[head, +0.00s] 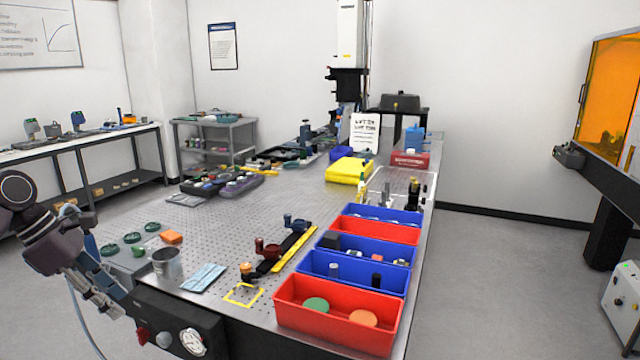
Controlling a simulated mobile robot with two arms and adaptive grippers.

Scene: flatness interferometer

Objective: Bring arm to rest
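My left arm comes in from the left edge, and my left gripper (108,298) hangs at the near left corner of the perforated optical table (200,232). It points down and to the right, beside the dark front panel (165,310) with a red knob and a dial. I see nothing held in it, but its fingers are small and partly merge with the dark panel, so I cannot tell their opening. My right gripper is not in view.
Red and blue bins (290,312) line the table's right side. A metal cup (166,264), a blue cloth (204,278) and green round parts (110,249) lie near the left corner.

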